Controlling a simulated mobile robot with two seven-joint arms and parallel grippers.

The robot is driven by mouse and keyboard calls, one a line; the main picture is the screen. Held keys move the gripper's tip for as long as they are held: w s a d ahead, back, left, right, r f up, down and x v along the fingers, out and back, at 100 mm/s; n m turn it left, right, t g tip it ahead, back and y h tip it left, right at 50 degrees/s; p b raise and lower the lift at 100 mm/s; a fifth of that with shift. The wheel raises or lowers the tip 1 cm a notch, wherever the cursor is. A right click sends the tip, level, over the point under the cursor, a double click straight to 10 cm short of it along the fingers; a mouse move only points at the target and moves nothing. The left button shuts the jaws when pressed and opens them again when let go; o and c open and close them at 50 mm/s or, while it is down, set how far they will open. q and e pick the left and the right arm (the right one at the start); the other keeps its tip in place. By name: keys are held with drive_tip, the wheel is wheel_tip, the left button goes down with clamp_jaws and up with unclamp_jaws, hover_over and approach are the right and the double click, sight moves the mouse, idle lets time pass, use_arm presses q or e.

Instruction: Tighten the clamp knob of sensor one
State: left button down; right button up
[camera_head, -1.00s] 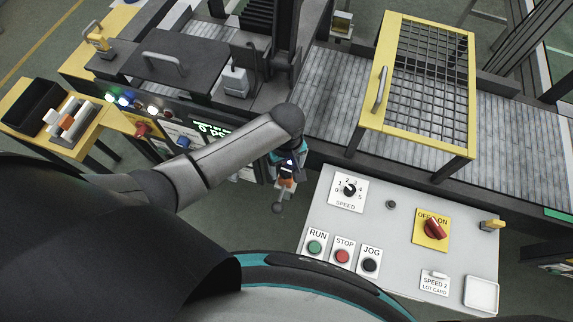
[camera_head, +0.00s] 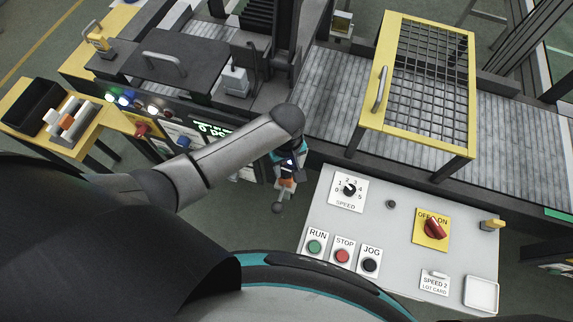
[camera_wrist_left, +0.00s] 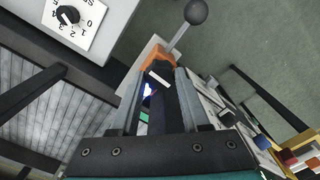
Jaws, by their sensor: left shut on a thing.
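My left gripper (camera_head: 289,168) reaches down at the near side of the conveyor, left of the control panel. In the left wrist view my gripper (camera_wrist_left: 158,82) is shut on a dark part with a white line, which I take to be the clamp knob (camera_wrist_left: 160,77). An orange piece (camera_wrist_left: 146,62) sits at the fingertips, and a grey rod with a dark ball end (camera_wrist_left: 196,12) sticks out beyond it. The orange piece (camera_head: 286,183) and ball (camera_head: 277,208) also show small in the head view. Sensor one itself cannot be made out. My right gripper is not in view.
The grey control panel (camera_head: 380,215) stands close on the right, with a speed dial (camera_head: 348,190) and a red switch (camera_head: 434,229). A yellow-framed mesh guard (camera_head: 425,80) covers part of the conveyor (camera_head: 345,75). A yellow side table (camera_head: 30,122) stands left.

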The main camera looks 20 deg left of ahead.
use_arm(q)
drive_tip(key=shift+m, duration=0.3)
drive_tip(key=m, duration=0.5)
drive_tip(key=shift+m, duration=0.3)
drive_tip(key=m, duration=1.6)
drive_tip(key=shift+m, duration=0.3)
drive_tip(key=shift+c, duration=1.9)
unclamp_jaws()
drive_tip(key=shift+r, duration=0.15)
